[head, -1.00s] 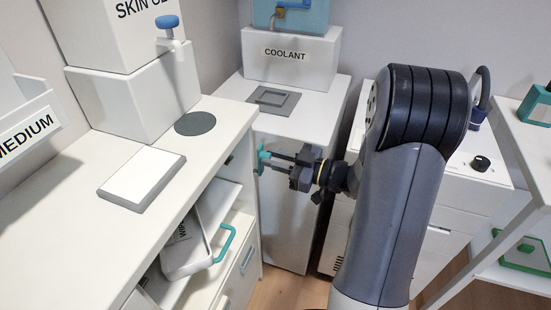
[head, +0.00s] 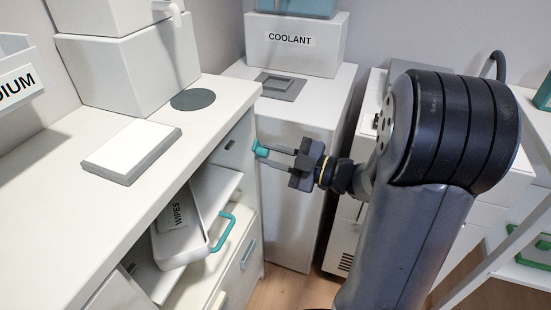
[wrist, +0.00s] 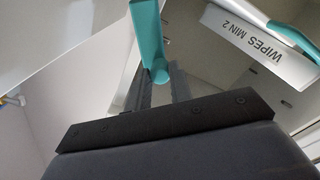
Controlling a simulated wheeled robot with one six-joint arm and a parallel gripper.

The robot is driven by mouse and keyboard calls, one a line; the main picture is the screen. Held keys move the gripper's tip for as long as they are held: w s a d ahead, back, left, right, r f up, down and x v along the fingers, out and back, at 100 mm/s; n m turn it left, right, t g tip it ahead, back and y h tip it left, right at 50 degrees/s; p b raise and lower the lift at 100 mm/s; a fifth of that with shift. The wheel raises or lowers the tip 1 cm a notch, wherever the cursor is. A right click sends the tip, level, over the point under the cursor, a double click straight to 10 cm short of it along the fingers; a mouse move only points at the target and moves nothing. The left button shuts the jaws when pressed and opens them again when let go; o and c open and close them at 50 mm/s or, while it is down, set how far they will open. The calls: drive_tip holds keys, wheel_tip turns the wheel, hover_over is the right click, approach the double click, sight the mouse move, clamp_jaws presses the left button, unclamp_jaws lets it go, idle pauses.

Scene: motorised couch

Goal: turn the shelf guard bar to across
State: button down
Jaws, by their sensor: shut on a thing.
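The shelf guard bar appears as a small teal piece (head: 260,149) at the right edge of the open cabinet under the left counter in the head view. In the wrist view the teal bar (wrist: 149,35) runs from the top edge down between my fingertips. My gripper (head: 268,155) is shut on its end; the fingers also show in the wrist view (wrist: 155,78). Most of the bar's length and its pivot are hidden in the head view. I cannot tell its exact angle.
A white wipes bin with a teal handle (head: 222,232) sits tilted on the open shelf (head: 217,183) below the counter. A coolant box (head: 296,45) stands on the white cabinet behind my gripper. A white table frame stands at the right.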

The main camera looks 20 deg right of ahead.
drive_tip(key=shift+s+a+f+n+b, duration=0.15)
drive_tip(key=shift+s+f+n+b, duration=0.15)
drive_tip(key=shift+n+b, duration=0.4)
drive_tip(key=c, duration=1.3)
unclamp_jaws()
drive_tip(key=shift+o, duration=0.2)
drive_tip(key=p+v, duration=0.2)
drive_tip(key=v, duration=0.8)
drive_tip(key=shift+s+d, duration=0.25)
drive_tip(key=shift+d, duration=0.05)
drive_tip(key=shift+w+a, duration=0.1)
